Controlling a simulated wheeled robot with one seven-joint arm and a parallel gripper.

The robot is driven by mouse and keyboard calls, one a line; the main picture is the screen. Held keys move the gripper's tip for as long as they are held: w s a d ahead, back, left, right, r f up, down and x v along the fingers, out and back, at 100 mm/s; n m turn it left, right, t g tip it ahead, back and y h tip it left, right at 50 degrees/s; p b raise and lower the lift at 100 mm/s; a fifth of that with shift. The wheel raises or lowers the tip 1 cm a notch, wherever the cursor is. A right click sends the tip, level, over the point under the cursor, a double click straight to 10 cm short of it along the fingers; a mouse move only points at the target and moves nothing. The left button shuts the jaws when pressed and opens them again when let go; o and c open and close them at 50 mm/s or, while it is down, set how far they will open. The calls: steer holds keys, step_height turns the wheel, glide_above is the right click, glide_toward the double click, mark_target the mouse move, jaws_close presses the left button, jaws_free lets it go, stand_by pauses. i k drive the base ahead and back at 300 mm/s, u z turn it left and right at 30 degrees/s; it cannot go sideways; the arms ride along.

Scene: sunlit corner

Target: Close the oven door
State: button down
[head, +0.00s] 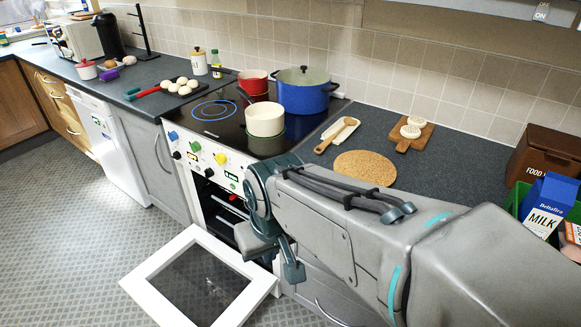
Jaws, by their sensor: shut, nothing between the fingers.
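The oven (205,170) stands under the counter line, white-fronted, with a row of coloured knobs. Its door (140,283) is open, folded down low in front of it, a white frame around a dark glass pane. The oven cavity shows racks and something red inside. My gripper (291,271) is shut and empty, pointing down beside the right edge of the door. My arm hides the right part of the oven front. I cannot tell whether the gripper touches the door.
A cork mat (364,167) and milk carton (549,205) are on the right counter. The floor (95,240) left of the door is clear.

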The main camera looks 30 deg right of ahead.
mark_target(136, 283)
steer(key=z, duration=0.35)
steer(key=i, duration=0.4)
steer(key=z, duration=2.15)
steer(key=k, duration=1.3)
steer(key=u, duration=1.85)
steer(key=i, duration=0.5)
steer(key=z, duration=0.05)
